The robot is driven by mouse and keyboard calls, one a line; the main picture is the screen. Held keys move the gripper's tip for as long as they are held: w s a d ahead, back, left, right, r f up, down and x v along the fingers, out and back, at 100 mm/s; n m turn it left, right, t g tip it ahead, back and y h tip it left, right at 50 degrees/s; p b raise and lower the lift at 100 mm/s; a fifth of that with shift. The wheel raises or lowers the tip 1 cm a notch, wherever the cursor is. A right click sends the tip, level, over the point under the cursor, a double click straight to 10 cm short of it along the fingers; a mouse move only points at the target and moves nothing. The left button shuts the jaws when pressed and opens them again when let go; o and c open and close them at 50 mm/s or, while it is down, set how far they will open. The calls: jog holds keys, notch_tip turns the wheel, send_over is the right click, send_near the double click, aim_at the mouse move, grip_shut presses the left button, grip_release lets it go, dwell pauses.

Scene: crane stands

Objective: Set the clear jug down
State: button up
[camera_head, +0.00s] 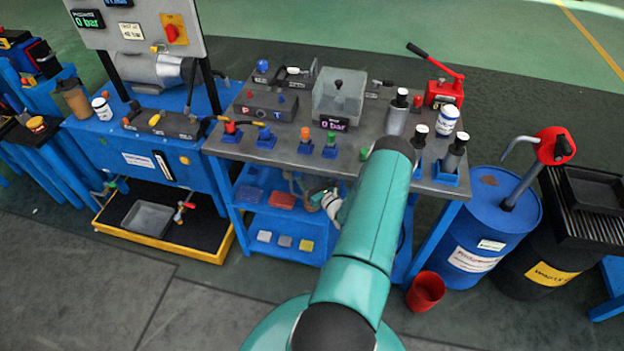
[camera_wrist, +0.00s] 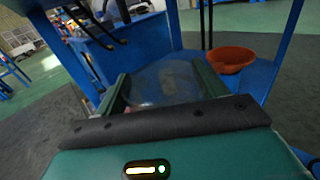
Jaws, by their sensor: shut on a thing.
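My gripper (camera_wrist: 163,85) is shut on the clear jug (camera_wrist: 165,80), which shows between the two green fingers in the wrist view. The jug is see-through and its outline is faint, so its tilt is hard to tell. In the head view my arm reaches towards the front of the grey-topped bench (camera_head: 240,150), and it hides most of my gripper and the jug. I cannot tell whether the jug touches a surface.
The bench's lower blue shelf (camera_head: 285,245) holds small trays and blocks. A red bucket (camera_head: 426,291) stands on the floor beside a blue drum (camera_head: 482,225). An orange-red bowl (camera_wrist: 232,58) is close right of the fingers. A yellow-edged tray (camera_head: 165,247) lies low at left.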

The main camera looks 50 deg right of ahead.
jog(key=o, duration=1.5)
jog(key=shift+s+r, duration=0.1)
jog(key=shift+r, duration=0.05)
jog(key=v, duration=1.1)
jog(key=shift+s+a, duration=0.2)
jog(key=shift+s, duration=0.15)
jog(key=shift+s, duration=0.15)
